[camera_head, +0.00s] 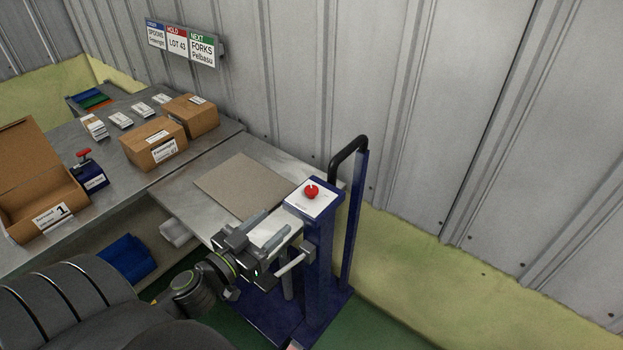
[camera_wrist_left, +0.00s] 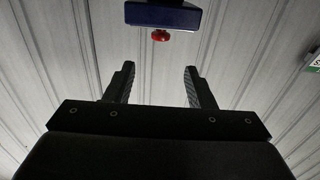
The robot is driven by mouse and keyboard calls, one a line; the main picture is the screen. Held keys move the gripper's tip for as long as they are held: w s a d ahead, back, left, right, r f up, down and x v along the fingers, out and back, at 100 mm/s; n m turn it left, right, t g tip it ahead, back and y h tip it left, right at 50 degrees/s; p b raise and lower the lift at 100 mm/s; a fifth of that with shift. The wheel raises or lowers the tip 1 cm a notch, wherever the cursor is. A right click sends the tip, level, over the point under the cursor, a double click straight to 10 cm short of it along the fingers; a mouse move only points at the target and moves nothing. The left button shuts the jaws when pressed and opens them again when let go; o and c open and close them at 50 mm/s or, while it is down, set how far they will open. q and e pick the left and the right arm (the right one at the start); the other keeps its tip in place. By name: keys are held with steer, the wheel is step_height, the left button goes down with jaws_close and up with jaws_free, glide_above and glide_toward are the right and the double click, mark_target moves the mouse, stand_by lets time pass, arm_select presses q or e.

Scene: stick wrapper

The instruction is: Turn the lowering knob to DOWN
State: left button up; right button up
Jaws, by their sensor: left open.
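The red knob (camera_head: 312,191) sits on a white plate on top of a blue post (camera_head: 318,240). Its markings are too small to read, so I cannot tell which way it is set. In the left wrist view the knob (camera_wrist_left: 160,35) shows beyond the fingertips, roughly centred between them, against the blue head (camera_wrist_left: 163,14). My left gripper (camera_head: 272,226) is open and empty, in front of and a little below the knob in the head view, apart from it. My right gripper is not in view.
A steel table (camera_head: 190,185) left of the post bears a flat brown board (camera_head: 243,184). Further left stand closed cartons (camera_head: 153,143), an open carton (camera_head: 38,180) and a small blue device with a red handle (camera_head: 88,172). A black bent handle (camera_head: 347,147) rises behind the post. A ribbed wall stands behind.

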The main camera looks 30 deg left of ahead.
arm_select(q)
steer(key=p, duration=0.5)
glide_toward(308, 193)
steer(key=w, duration=0.5)
steer(key=w+p, duration=0.1)
steer(key=w, duration=0.1)
steer(key=w+p, duration=0.1)
steer(key=w, duration=0.2)
steer(key=shift+d, duration=0.4)
steer(key=shift+w, duration=0.75)
steer(key=c, duration=0.9)
